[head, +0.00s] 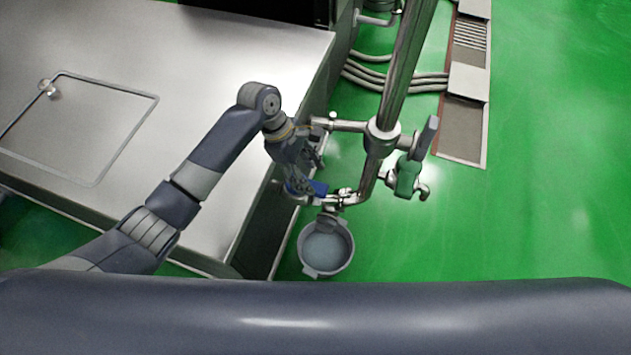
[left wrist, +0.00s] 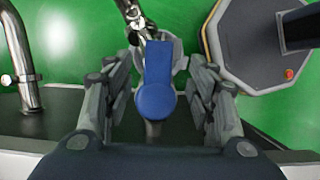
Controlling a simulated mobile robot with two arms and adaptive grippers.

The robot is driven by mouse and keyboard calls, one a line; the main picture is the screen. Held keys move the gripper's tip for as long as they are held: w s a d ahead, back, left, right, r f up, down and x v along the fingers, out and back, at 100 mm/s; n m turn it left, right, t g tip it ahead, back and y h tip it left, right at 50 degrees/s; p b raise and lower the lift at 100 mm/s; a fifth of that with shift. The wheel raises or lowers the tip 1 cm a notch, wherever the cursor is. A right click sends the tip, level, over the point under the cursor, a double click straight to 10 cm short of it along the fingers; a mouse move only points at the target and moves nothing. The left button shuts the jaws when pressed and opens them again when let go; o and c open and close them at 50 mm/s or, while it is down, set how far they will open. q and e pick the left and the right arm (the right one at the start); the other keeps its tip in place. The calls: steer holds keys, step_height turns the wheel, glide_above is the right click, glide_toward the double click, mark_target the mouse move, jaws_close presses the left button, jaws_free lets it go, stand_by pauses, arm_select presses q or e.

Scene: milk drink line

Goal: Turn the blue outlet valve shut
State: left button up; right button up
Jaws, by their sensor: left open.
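The blue outlet valve handle (head: 319,188) shows in the head view at the end of the metal outlet pipe (head: 368,182), partly hidden by my gripper. In the left wrist view the blue handle (left wrist: 156,90) is a flat lever with a round end, standing between my fingers. My left gripper (head: 306,184) is open, with one finger on each side of the handle; it also shows in the left wrist view (left wrist: 154,76). Gaps show on both sides of the handle, though contact farther down cannot be told. My right gripper is in neither view.
A grey bucket (head: 309,265) stands on the green floor below the outlet. A steel table (head: 215,65) lies left of the pipe. A green fitting (head: 407,178) sits on the pipe's right side. Hoses (head: 372,82) run behind.

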mark_target(317, 188)
arm_select(q)
steer(key=x, duration=0.3)
steer(key=shift+w+f, duration=0.1)
steer(key=shift+f, duration=0.05)
steer(key=shift+x, duration=1)
steer(key=c, duration=0.4)
jaws_close()
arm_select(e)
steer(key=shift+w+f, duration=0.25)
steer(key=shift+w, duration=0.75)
